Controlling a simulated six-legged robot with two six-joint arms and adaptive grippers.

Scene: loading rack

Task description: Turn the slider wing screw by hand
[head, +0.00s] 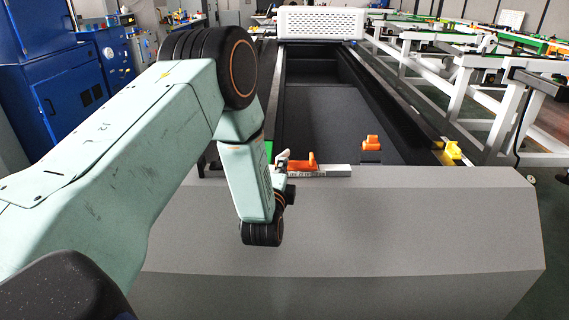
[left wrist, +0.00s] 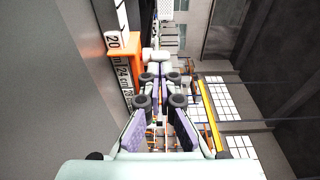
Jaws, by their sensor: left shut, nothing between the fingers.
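The orange slider (head: 302,163) sits on a pale ruler bar (head: 335,171) at the near edge of the black rack bed. In the left wrist view the slider (left wrist: 125,52) is beside the numbered scale (left wrist: 122,78). A white rounded part, apparently its wing screw (left wrist: 155,56), sticks out from the slider's right side there. My left gripper (left wrist: 160,76) is shut and empty, its tips close to this white part; I cannot tell whether they touch. In the head view my left gripper (head: 282,163) is small and partly hidden at the slider's left. My right gripper is not in view.
A grey front panel (head: 400,220) lies below the bar. Another orange part (head: 371,143) and a yellow part (head: 452,150) stand to the right. Blue cabinets (head: 50,85) are at left, white frames (head: 470,85) at right, and a white perforated box (head: 320,23) behind.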

